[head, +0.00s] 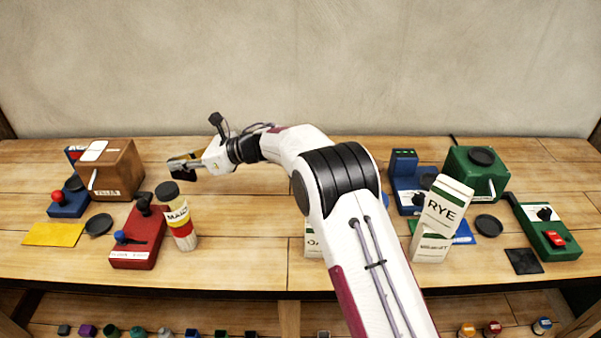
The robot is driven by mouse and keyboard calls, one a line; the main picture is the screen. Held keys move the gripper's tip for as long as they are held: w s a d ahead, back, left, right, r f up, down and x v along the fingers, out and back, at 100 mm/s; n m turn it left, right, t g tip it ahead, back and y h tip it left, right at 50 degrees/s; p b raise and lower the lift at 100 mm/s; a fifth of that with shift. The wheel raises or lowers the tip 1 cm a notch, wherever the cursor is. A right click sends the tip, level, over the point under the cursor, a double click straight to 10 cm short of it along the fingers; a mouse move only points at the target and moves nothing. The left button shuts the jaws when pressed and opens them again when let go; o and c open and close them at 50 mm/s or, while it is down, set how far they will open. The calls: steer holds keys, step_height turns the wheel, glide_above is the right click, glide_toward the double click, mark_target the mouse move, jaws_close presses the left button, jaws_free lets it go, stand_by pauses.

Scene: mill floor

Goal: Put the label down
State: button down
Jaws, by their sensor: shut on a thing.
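My gripper (180,166) is at the left of the middle, above the table, behind and above the maize bottle. It is shut on a small flat ochre piece, which I take to be the label (188,155); only part shows behind the fingers, and any print on it cannot be read. The gap between it and the table cannot be judged from this one view.
The maize bottle (178,220) stands close below my gripper. A brown box (118,172), a red device (138,240) and a yellow sheet (54,234) are at left. The rye carton (442,215) and a green machine (476,172) are at right. Table between bottle and arm is bare.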

step_height(320, 180, up, 5)
steer(key=shift+r, duration=0.15)
steer(key=w+d+f+m+t+h, duration=0.1)
steer(key=w+d+m+t, duration=0.1)
steer(key=d, duration=2)
steer(key=w+d+m+t, duration=0.1)
steer(key=w+d+t, duration=0.15)
steer(key=d, duration=1.95)
steer(key=s+d+m+t+h, duration=0.1)
steer(key=s+d, duration=0.4)
steer(key=d, duration=0.6)
steer(key=s+d+m, duration=0.1)
steer(key=s+d, duration=0.4)
steer(key=d, duration=0.6)
steer(key=s+d+r+m+t+h, duration=0.1)
steer(key=s+d+m+t+h, duration=0.1)
steer(key=s+d, duration=1.2)
steer(key=shift+s+f, duration=0.2)
steer(key=shift+f, duration=2.35)
